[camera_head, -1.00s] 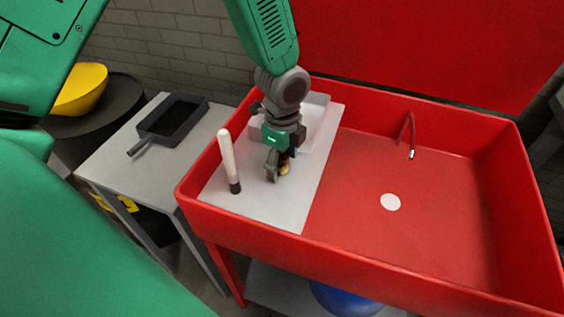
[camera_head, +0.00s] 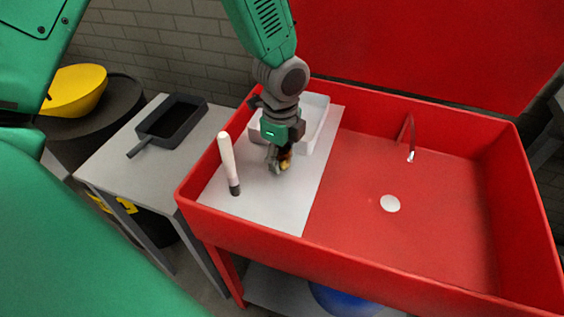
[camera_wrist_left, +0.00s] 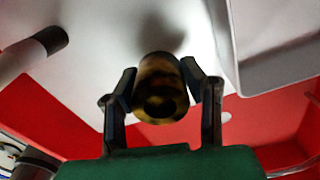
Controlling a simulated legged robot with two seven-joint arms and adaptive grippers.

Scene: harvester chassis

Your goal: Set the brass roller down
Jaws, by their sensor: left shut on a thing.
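The brass roller (camera_wrist_left: 160,88) is a short, dark gold cylinder between the two fingers of my left gripper (camera_wrist_left: 162,92) in the left wrist view. In the head view the left gripper (camera_head: 281,160) is over the white board (camera_head: 262,205), and a bit of the brass roller (camera_head: 286,160) shows at its fingertips. The gripper is shut on the roller. A soft shadow lies on the white surface beside the roller; I cannot tell whether they touch. My right gripper is not in view.
A white stick with a dark end (camera_head: 229,165) stands on the board, left of the gripper. A white tray (camera_head: 317,115) sits behind it. The red basin (camera_head: 430,210) is open to the right. A dark pan (camera_head: 172,120) rests on the grey side table (camera_head: 120,160).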

